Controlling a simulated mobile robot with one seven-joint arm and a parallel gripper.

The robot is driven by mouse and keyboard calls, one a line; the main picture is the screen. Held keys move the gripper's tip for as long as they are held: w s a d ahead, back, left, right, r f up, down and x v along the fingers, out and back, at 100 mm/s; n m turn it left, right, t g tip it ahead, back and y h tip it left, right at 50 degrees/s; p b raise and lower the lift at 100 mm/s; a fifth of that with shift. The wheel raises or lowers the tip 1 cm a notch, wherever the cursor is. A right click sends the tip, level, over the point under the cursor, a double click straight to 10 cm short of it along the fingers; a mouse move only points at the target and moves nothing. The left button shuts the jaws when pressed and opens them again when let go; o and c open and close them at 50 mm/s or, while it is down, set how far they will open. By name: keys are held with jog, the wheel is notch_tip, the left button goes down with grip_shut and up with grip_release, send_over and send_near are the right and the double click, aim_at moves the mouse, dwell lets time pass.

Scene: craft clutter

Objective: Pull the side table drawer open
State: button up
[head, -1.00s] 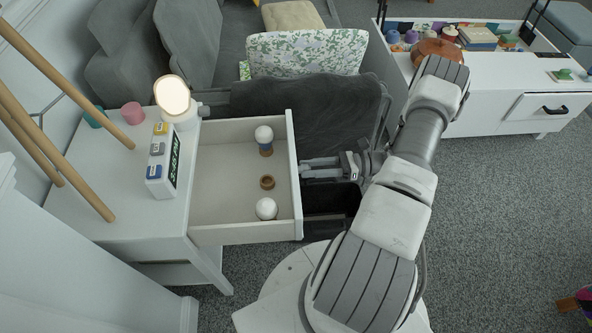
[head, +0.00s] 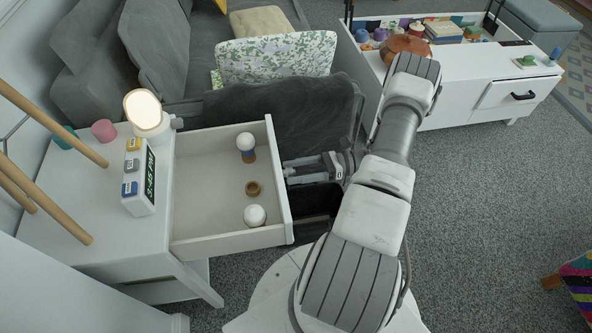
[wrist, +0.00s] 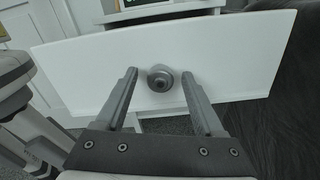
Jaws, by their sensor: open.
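The white side table (head: 80,215) stands at the left in the head view. Its drawer (head: 200,150) is pulled well out, with its inside showing. In the wrist view the drawer front (wrist: 240,50) spans the picture, with a round grey knob (wrist: 160,78) in its middle. My gripper (head: 288,172) is just outside the drawer front in the head view. In the wrist view my gripper (wrist: 160,85) has its fingers spread on either side of the knob, apart from it. The knob is hidden in the head view.
A grey sofa (head: 285,110) lies behind. Open carpet (head: 470,220) is at the right.

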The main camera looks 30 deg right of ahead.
jog(key=shift+d, duration=0.1)
jog(key=v, duration=1.7)
jog(key=shift+p, duration=0.35)
jog(key=shift+s+d, duration=0.1)
jog(key=shift+d, duration=0.05)
